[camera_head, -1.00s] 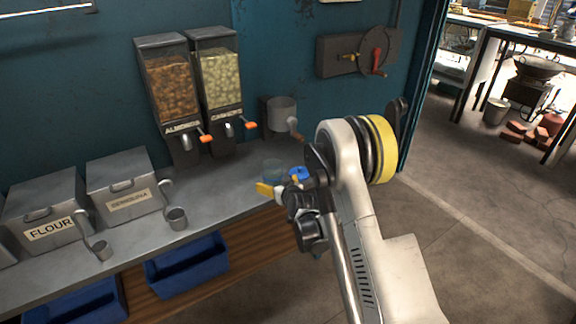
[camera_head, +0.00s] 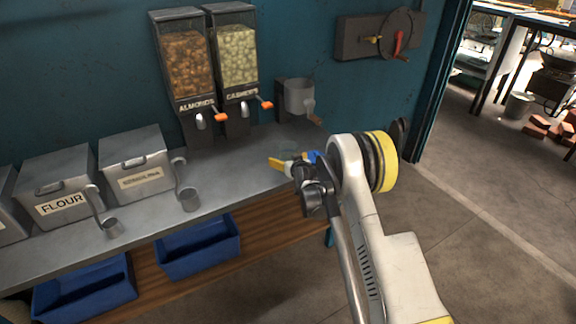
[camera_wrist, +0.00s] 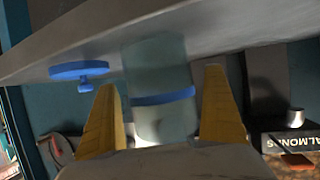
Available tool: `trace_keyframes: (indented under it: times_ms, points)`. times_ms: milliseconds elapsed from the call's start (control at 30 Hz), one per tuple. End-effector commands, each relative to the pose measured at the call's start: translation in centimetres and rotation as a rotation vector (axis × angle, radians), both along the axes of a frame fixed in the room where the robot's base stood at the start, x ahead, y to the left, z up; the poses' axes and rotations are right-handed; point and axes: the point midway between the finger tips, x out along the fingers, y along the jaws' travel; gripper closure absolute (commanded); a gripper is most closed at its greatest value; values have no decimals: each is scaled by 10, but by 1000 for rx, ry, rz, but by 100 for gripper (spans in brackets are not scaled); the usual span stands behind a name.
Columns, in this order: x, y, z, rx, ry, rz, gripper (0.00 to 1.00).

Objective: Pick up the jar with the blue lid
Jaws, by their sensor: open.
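A translucent glass jar (camera_wrist: 155,60) with a blue band around it stands on the counter in the wrist view, which is roughly upside down. My gripper (camera_wrist: 163,95) is open, with one yellow finger on each side of the jar in the picture. I see gaps beside the jar; I cannot tell how deep it sits between the fingers. A blue disc with a small knob, like a lid (camera_wrist: 78,70), shows left of the jar, apart from it. In the head view the jar (camera_head: 289,149) is faint behind my yellow fingertip, and the blue lid (camera_head: 313,156) is partly hidden by my arm.
Almond (camera_head: 187,75) and cashew (camera_head: 236,60) dispensers stand behind and left of the jar. A metal grinder (camera_head: 299,97) is behind it. A flour bin (camera_head: 57,190), another bin (camera_head: 138,165) and scoops are further left on the grey counter (camera_head: 235,165).

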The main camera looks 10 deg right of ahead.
Motion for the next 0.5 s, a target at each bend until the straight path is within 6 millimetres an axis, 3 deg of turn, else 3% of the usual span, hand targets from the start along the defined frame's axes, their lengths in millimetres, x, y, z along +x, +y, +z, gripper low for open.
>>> trace_keyframes:
  times_ms: [200, 267, 400, 500]
  points:
    - [2, 0, 1, 0, 0, 0, 1]
    - [1, 0, 1, 0, 0, 0, 16]
    - [1, 0, 1, 0, 0, 0, 59]
    - [1, 0, 1, 1, 0, 0, 61]
